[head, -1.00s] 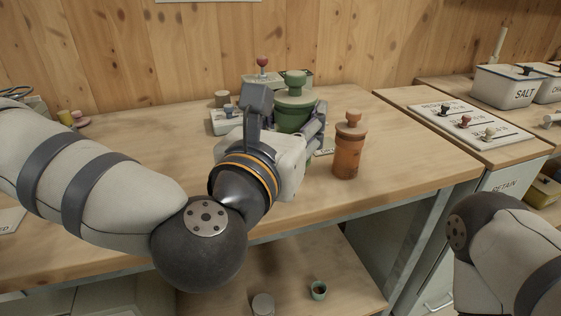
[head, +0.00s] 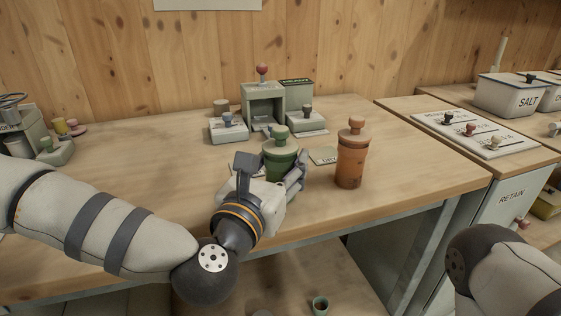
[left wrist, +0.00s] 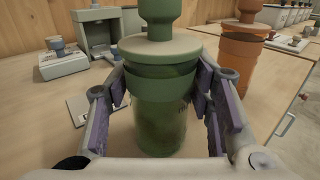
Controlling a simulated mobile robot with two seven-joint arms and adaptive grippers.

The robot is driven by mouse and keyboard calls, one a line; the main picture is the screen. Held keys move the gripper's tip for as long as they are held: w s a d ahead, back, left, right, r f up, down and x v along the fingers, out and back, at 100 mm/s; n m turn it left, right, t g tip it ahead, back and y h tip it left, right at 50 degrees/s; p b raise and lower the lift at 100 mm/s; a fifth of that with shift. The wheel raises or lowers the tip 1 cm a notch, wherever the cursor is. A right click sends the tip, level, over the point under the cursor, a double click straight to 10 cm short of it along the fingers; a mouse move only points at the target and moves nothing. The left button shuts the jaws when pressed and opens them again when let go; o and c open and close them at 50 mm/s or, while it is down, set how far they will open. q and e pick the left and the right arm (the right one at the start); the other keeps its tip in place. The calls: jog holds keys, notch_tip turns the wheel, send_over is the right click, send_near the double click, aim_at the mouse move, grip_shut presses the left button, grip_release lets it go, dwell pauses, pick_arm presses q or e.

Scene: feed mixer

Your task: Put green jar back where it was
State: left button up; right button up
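The green jar (head: 279,160), with a round knobbed lid, is upright near the middle of the workbench. My left gripper (head: 276,177) has its fingers on both sides of it. In the left wrist view the green jar (left wrist: 162,110) fills the space between the purple-padded fingers (left wrist: 163,92), which look shut on it below the lid. I cannot tell whether its base touches the bench. An orange jar (head: 351,160) stands to its right. Only part of my right arm shows in the head view, at lower right; its gripper is out of view.
Behind the jar stands a grey-green booth (head: 263,103) with a red knob, flanked by knobbed boxes (head: 228,129). A small label card (head: 323,156) lies between the jars. Another card (left wrist: 84,108) lies left of the green jar. The bench's left middle is clear.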

aim_at(275, 171)
pick_arm(q)
jog(key=shift+o, duration=0.9)
jog(key=shift+r, duration=0.1)
jog(key=shift+s+r, duration=0.1)
jog(key=shift+r, duration=0.15)
jog(key=v, duration=0.8)
jog(key=shift+f, duration=0.2)
jog(key=p+v, duration=0.2)
jog(key=v, duration=0.1)
jog(key=shift+s+a, duration=0.15)
jog(key=shift+s, duration=0.2)
pick_arm(e)
jog(key=w+r, duration=0.1)
jog(key=w+r+t, duration=0.1)
jog(key=shift+w+r, duration=0.2)
jog(key=shift+r, duration=0.15)
